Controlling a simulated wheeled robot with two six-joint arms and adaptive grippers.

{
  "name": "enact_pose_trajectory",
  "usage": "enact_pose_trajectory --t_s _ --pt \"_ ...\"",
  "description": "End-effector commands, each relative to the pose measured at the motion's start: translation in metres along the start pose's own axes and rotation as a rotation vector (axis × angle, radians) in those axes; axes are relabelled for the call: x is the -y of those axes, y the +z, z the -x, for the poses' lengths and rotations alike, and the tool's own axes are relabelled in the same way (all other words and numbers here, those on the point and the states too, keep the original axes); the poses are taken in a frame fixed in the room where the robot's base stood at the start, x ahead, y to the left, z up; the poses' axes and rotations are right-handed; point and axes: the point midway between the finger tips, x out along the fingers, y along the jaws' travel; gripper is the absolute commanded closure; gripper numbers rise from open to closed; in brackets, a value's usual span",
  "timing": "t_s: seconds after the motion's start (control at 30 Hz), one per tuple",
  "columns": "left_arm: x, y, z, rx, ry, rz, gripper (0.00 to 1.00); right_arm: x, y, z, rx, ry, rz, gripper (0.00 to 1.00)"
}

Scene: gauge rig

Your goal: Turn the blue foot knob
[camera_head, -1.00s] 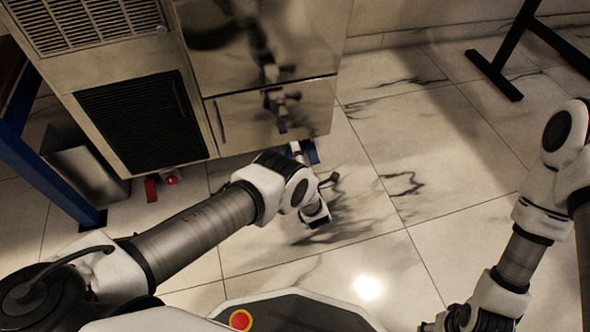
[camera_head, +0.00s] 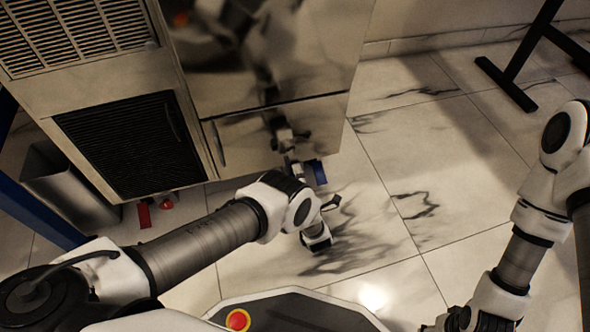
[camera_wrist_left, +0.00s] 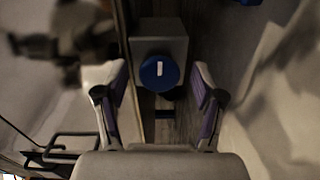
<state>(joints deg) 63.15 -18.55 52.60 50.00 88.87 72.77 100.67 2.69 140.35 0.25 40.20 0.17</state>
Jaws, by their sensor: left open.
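The blue foot knob (camera_wrist_left: 159,72) is round with a white upright mark, at the end of a grey block in the left wrist view. In the head view a blue part (camera_head: 317,172) shows low at the cabinet's right corner, partly hidden by my left arm. My left gripper (camera_wrist_left: 159,68) is open, with one finger on each side of the knob in the picture; I see no contact, and the depth gap is unclear. My right gripper (camera_head: 445,322) is at the bottom edge of the head view, cut off, and its jaws cannot be made out.
The metal cabinet (camera_head: 235,143) with a dark grille stands ahead. Red parts (camera_head: 145,213) show under its left side. A grey bin (camera_head: 62,190) and a blue frame leg (camera_head: 35,215) stand at left. A black stand foot (camera_head: 507,84) is at upper right. Marble floor (camera_head: 440,165) is clear.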

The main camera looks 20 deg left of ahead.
Motion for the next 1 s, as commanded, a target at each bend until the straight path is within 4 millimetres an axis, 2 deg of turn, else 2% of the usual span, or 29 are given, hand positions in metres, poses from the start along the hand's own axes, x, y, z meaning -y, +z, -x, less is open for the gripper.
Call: enact_pose_trajectory --t_s 0.1,0.27,0.3,0.5,0.63,0.87,0.9,0.93,1.0 --pt "0.0003 0.0000 0.0000 0.000 0.000 0.000 0.31 -0.0001 0.0004 -0.0002 0.001 0.000 0.000 0.50" --pt "0.0003 -0.0001 -0.0002 0.000 0.000 0.000 0.88 -0.0001 0.0003 -0.0002 0.001 0.000 0.000 0.50" --pt "0.0003 -0.0001 -0.0003 0.000 0.000 0.000 0.92 -0.0001 0.0003 -0.0002 0.001 0.000 0.000 0.50" --pt "0.0006 -0.0001 -0.0007 0.000 0.000 -0.047 0.92 -0.0001 0.0002 -0.0014 0.000 0.000 0.000 0.50" --pt "0.0004 -0.0002 -0.0009 0.000 0.000 -0.125 0.92 -0.0001 0.0001 -0.0021 0.000 0.000 -0.001 0.50" --pt "0.0002 -0.0004 -0.0011 -0.001 0.000 -0.127 0.92 -0.0001 0.0000 -0.0018 0.000 0.000 -0.001 0.50" --pt "0.0002 -0.0004 -0.0012 -0.001 0.000 -0.127 0.43 -0.0001 0.0000 -0.0018 0.000 0.000 -0.001 0.50" --pt "0.0002 -0.0004 -0.0012 -0.001 0.000 -0.127 0.32 -0.0001 0.0000 -0.0018 0.000 0.000 -0.001 0.50" --pt "0.0002 -0.0003 -0.0010 -0.001 0.000 -0.127 0.31 -0.0001 0.0000 -0.0018 0.000 0.000 -0.001 0.50"
